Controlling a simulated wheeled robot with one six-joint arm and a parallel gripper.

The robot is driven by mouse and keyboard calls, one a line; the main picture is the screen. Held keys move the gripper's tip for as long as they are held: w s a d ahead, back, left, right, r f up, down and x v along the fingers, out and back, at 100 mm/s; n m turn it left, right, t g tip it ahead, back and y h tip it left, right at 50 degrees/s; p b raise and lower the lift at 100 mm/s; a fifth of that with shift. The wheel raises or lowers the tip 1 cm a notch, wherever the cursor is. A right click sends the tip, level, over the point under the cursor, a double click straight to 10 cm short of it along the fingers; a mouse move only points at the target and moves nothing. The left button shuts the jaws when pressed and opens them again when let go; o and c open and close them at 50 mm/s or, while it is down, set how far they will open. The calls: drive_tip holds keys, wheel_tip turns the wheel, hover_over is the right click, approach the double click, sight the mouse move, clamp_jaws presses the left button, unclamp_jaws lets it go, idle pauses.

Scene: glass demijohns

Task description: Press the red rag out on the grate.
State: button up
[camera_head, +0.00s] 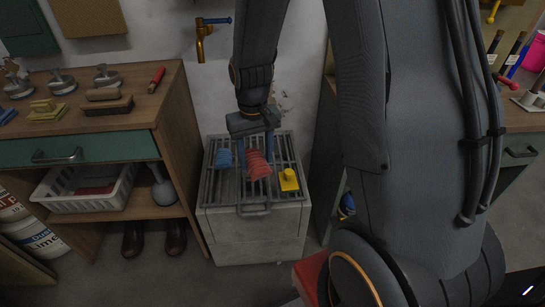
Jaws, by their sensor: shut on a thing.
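The red rag (258,166) is a bunched, ribbed bundle at the middle of the metal grate (232,191). The grate lies on top of a pale box-like sink (255,237). My gripper (254,152) points down at the rag from above, with blue fingers on either side of it, and is shut on it. The rag is at or just above the bars; I cannot tell whether it touches them. Its upper end is partly hidden by the gripper.
A blue rag (224,158) lies left of the red one on the grate, and a yellow block-like thing (288,180) lies to the right. A brass tap (202,42) is on the wall behind. Wooden cabinets (172,125) flank the sink. A white basket (88,190) is on the left shelf.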

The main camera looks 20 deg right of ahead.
drive_tip(key=shift+w+d+f+m+p, duration=0.15)
drive_tip(key=shift+w+f+m, duration=0.5)
drive_tip(key=shift+w+f, duration=1.3)
drive_tip(key=shift+w+d+f+m+p, duration=0.1)
drive_tip(key=shift+w+f+m, duration=0.6)
drive_tip(key=shift+f, duration=2.4)
drive_tip(key=shift+w+d+f+m+p, duration=0.15)
drive_tip(key=shift+w+f+m, duration=0.5)
drive_tip(key=shift+w+f, duration=1.3)
drive_tip(key=shift+s+f, duration=0.7)
drive_tip(key=shift+f, duration=0.25)
drive_tip(key=shift+s+f+b, duration=0.1)
drive_tip(key=shift+f+b, duration=0.25)
drive_tip(key=shift+f, duration=0.4)
wheel_tip(320, 180, up, 7)
drive_tip(key=p, duration=0.5)
